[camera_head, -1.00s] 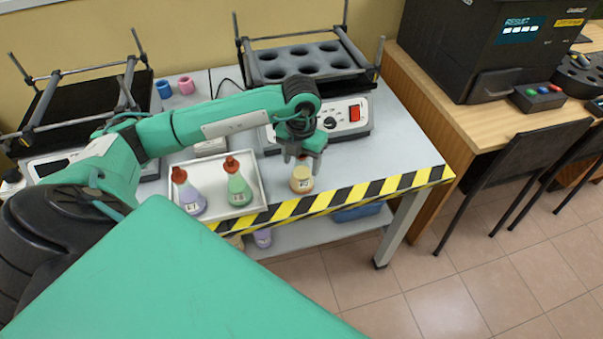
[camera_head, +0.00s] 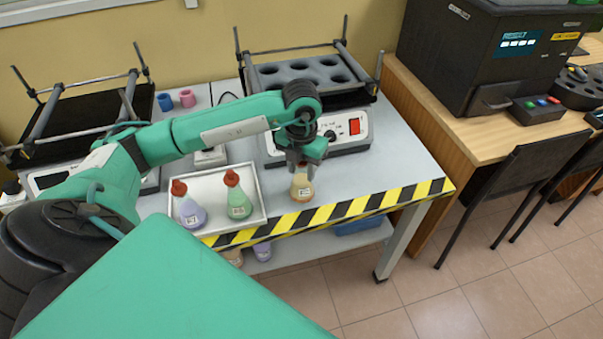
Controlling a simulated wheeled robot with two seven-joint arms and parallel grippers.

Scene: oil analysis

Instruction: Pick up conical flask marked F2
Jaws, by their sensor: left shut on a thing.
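A conical flask with yellowish liquid (camera_head: 301,188) is at the front of the grey table, right of the white tray; its label is too small to read. My left gripper (camera_head: 302,169) is above it, shut on its upper part and hiding its top. The flask looks upright; I cannot tell whether its base touches the table. A purple flask (camera_head: 190,213) and a green flask (camera_head: 239,204), both with red stoppers, stand in the tray (camera_head: 262,197). My right gripper is not in view.
A shaker with a holed black top (camera_head: 345,142) stands behind the flask. Another rack device (camera_head: 85,105) is at the left. A striped edge (camera_head: 400,195) borders the table front. The tabletop right of the flask is clear. A black chair (camera_head: 530,170) stands farther right.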

